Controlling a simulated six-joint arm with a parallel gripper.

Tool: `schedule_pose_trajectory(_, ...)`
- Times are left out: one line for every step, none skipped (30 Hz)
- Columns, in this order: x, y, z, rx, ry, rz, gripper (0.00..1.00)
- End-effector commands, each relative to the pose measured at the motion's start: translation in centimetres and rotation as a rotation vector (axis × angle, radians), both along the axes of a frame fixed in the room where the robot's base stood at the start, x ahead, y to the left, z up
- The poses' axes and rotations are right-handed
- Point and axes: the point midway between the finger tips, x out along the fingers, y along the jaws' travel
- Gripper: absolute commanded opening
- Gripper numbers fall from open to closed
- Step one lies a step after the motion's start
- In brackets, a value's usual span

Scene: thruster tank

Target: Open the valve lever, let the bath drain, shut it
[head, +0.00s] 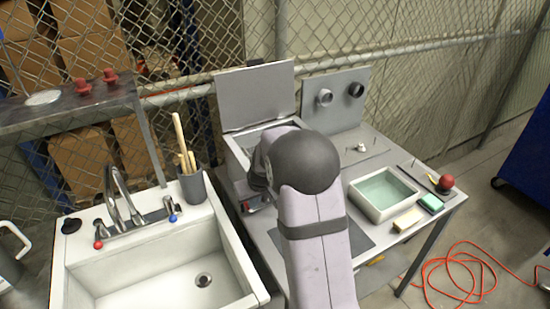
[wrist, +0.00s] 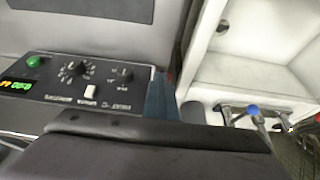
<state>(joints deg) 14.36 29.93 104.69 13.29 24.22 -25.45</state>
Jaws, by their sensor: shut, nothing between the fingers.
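The bath (head: 234,152) is a grey metal tank with its lid (head: 255,95) raised, behind my arm in the head view. The wrist view shows its control panel (wrist: 80,82) close up, upside down, with a green button, a lit display, a dial and a white switch. A small red part (head: 252,206) shows low on its front, partly covered by my arm; I cannot tell if this is the valve lever. My gripper (wrist: 160,135) is a dark shape across the bottom of the wrist view, shut and empty. In the head view my arm hides it. The liquid level is hidden.
A white sink (head: 75,262) with taps stands left of the bench, and a grey cup (head: 193,187) with wooden sticks is on its rim.

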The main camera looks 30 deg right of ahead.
Motion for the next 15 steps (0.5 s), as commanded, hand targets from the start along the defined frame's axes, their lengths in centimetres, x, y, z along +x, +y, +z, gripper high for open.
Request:
schedule_pose_trajectory(0.14, 0.10, -0.38, 0.000, -0.002, 0.000, 0.00)
schedule_pose_trajectory(0.15, 0.10, -0.37, 0.000, -0.002, 0.000, 0.00)
schedule_pose_trajectory(0.15, 0.11, -0.37, 0.000, -0.002, 0.000, 0.00)
schedule_pose_trajectory(0.15, 0.11, -0.37, 0.000, -0.002, 0.000, 0.00)
schedule_pose_trajectory(0.15, 0.11, -0.37, 0.000, -0.002, 0.000, 0.00)
schedule_pose_trajectory(0.16, 0.11, -0.36, 0.000, -0.002, 0.000, 0.00)
schedule_pose_trajectory(0.16, 0.12, -0.36, 0.000, -0.003, 0.000, 0.00)
schedule_pose_trajectory(0.16, 0.12, -0.36, 0.000, -0.003, 0.000, 0.00)
schedule_pose_trajectory(0.17, 0.12, -0.36, 0.000, -0.003, 0.000, 0.00)
schedule_pose_trajectory(0.17, 0.12, -0.36, 0.000, -0.003, 0.000, 0.00)
schedule_pose_trajectory(0.17, 0.12, -0.36, 0.000, -0.003, 0.000, 0.00)
schedule_pose_trajectory(0.17, 0.12, -0.35, 0.000, -0.003, 0.000, 0.08)
schedule_pose_trajectory(0.17, 0.12, -0.35, 0.000, -0.003, 0.000, 0.15)
schedule_pose_trajectory(0.17, 0.12, -0.36, 0.000, -0.003, 0.000, 0.20)
schedule_pose_trajectory(0.17, 0.12, -0.36, 0.000, -0.003, 0.000, 0.20)
